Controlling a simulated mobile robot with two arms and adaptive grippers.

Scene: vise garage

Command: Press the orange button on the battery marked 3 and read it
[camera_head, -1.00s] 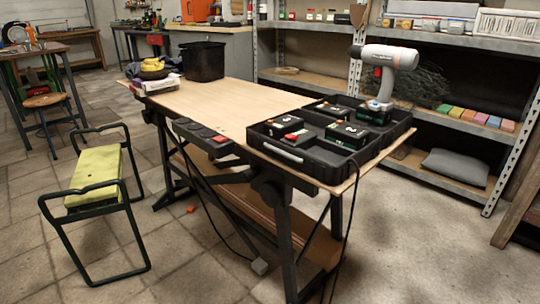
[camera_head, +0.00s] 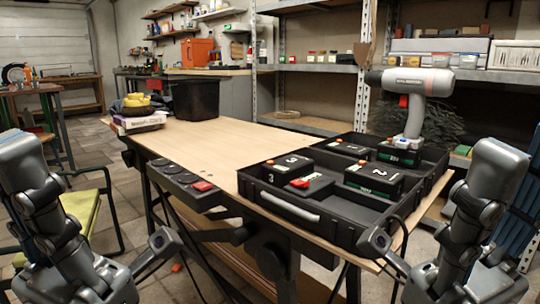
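A black battery with a red part (camera_head: 310,185) lies in front. My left gripper (camera_head: 165,241) is at the lower left, in front of the bench and apart from the tray. My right gripper (camera_head: 375,241) is near the tray's front right. Their finger openings cannot be made out.
A white and grey drill (camera_head: 412,95) stands upright on a battery at the tray's right. A black strip with a red switch (camera_head: 203,186) is on the bench's front edge. A black bin (camera_head: 196,99) stands at the back. The middle of the wooden benchtop (camera_head: 220,137) is clear.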

